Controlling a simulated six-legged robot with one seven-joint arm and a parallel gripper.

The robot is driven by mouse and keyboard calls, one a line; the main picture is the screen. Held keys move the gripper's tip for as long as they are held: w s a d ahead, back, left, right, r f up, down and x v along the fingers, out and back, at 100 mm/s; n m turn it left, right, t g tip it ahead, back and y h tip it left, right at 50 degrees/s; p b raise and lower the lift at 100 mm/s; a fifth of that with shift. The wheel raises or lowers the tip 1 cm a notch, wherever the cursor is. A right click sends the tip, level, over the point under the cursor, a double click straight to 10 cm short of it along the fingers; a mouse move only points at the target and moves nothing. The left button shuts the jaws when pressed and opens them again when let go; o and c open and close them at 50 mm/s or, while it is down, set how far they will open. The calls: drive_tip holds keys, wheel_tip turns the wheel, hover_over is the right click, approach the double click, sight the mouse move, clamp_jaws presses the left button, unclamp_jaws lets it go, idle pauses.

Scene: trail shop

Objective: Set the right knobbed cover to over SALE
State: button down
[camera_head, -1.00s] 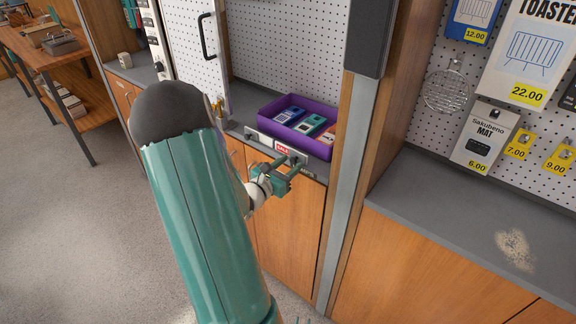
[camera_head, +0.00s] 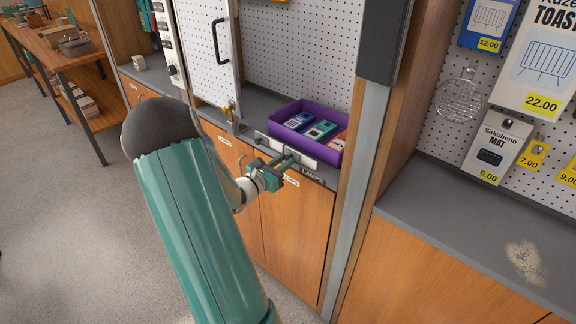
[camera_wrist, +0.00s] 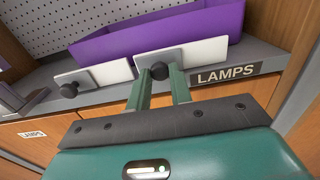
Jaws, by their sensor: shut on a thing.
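The right knobbed cover is a white plate (camera_wrist: 205,52) with a dark round knob (camera_wrist: 160,71). My gripper (camera_wrist: 162,80) is shut on this knob, one finger on each side. The cover stands at the shelf's front edge, before the purple tray. The left knobbed cover (camera_wrist: 112,72), also white with a dark knob, stands just to its left, with a narrow gap. The SALE label does not show in either view now; the covers hide that stretch. The LAMPS label (camera_wrist: 225,74) is bare, right of the held cover. In the head view my gripper (camera_head: 286,161) is at the shelf front.
The purple tray (camera_head: 338,157) holds several boxed goods right behind the covers. A wooden post with a grey face (camera_head: 352,190) stands right of the shelf. A white perforated door (camera_head: 208,60) stands at left. Wooden cupboard doors (camera_head: 292,235) are below.

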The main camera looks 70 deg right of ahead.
drive_tip(key=shift+w, duration=0.3)
drive_tip(key=c, duration=1.3)
unclamp_jaws()
drive_tip(key=shift+d, duration=0.1)
drive_tip(key=v, duration=1.3)
drive_tip(key=shift+a, duration=0.5)
